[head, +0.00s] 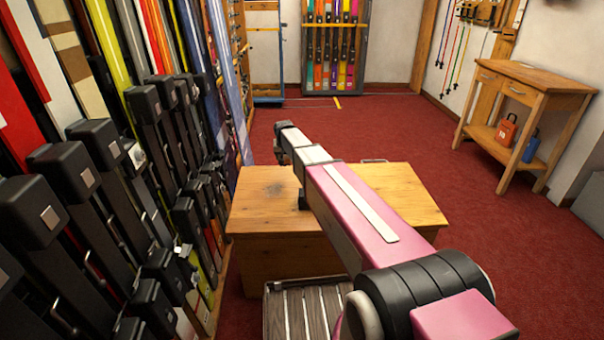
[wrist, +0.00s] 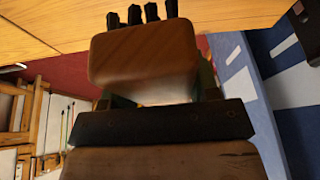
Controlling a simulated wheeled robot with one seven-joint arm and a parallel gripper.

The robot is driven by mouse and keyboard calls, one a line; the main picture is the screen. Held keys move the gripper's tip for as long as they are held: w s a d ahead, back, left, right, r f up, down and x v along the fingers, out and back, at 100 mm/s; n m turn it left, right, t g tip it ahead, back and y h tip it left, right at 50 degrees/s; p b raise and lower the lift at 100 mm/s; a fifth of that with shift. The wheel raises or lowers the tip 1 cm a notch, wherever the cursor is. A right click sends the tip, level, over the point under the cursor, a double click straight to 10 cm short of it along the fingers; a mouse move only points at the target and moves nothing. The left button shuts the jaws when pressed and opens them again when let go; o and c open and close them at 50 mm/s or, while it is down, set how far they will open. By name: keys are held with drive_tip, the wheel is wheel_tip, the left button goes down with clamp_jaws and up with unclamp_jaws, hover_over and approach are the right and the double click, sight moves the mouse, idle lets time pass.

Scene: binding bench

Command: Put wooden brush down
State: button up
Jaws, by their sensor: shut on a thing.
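The wooden brush (wrist: 143,52) fills the upper middle of the wrist view, a brown wooden block with several black bristle tufts at its top edge. My gripper (wrist: 150,92) is shut on it; the fingers are mostly hidden behind the wood. A dark bar and a second brown wooden part show below it, and I cannot tell if they belong to the brush. In the head view my gripper (head: 284,146) is at the far end of my pink arm, above the far left of the wooden bench (head: 262,212). The brush is not clearly visible there.
Skis with black bindings (head: 90,165) stand in a rack along the left. A slatted crate (head: 305,308) is at the bench's near side. A wooden side table (head: 535,78) with an orange can (head: 507,130) and a blue can (head: 531,145) stands right. Red carpet between is clear.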

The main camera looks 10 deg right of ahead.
drive_tip(key=shift+m, duration=0.3)
drive_tip(key=w+d+f, duration=0.2)
drive_tip(key=d, duration=0.1)
drive_tip(key=w+d+f, duration=0.2)
drive_tip(key=d, duration=0.2)
drive_tip(key=w+d+f, duration=0.2)
drive_tip(key=d, duration=0.2)
drive_tip(key=shift+w+f, duration=0.3)
drive_tip(key=shift+f, duration=2)
drive_tip(key=shift+f, duration=0.2)
drive_tip(key=o, duration=0.9)
drive_tip(key=shift+f, duration=0.1)
drive_tip(key=shift+a+f, duration=0.1)
drive_tip(key=shift+a+r, duration=0.1)
drive_tip(key=shift+r, duration=0.2)
drive_tip(key=v, duration=1.2)
